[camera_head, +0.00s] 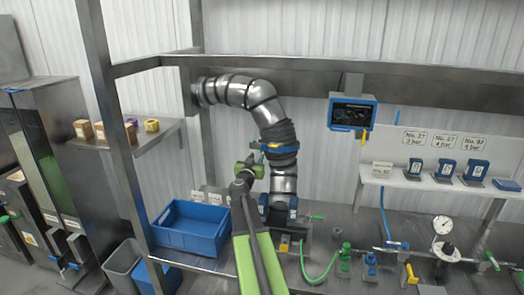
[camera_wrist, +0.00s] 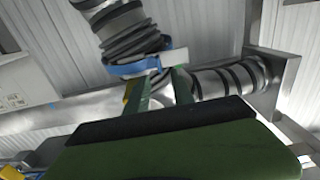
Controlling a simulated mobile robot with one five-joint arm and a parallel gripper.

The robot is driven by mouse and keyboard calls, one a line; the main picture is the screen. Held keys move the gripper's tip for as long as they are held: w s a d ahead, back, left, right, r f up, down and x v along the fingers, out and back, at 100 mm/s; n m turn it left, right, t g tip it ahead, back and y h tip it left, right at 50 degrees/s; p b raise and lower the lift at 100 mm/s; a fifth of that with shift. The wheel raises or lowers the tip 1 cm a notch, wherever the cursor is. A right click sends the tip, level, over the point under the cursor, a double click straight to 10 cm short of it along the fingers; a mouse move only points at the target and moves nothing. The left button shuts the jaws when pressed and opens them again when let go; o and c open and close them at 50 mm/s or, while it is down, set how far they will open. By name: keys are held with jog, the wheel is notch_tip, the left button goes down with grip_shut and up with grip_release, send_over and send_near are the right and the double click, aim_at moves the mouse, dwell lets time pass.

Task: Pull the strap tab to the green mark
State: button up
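A blue strap (camera_head: 280,149) with yellow on its left side goes around the jointed grey duct. In the wrist view the blue strap (camera_wrist: 135,68) crosses behind the fingertips, with a pale block (camera_wrist: 176,58) at its right end. A yellow piece (camera_wrist: 130,91), which may be the tab, is partly hidden behind the left finger. My gripper (camera_head: 257,158) is just left of and below the strap. In the wrist view my gripper (camera_wrist: 163,82) has its two green fingers apart, with grey showing between them. I cannot tell whether they touch the strap. I cannot make out a green mark.
The duct (camera_head: 283,180) runs down to the bench behind my arm. A blue bin (camera_head: 191,243) stands at left. A blue-framed screen (camera_head: 352,112) hangs at right. Green hose (camera_head: 318,272), valves and a gauge (camera_head: 442,225) crowd the right bench. A steel frame post (camera_head: 118,150) stands at left.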

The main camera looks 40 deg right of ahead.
aim_at(262, 149)
jog(key=x, duration=0.7)
jog(key=shift+d, duration=0.4)
jog(key=shift+w, duration=0.15)
jog(key=shift+c, duration=0.4)
grip_shut()
jog(key=shift+a, duration=0.1)
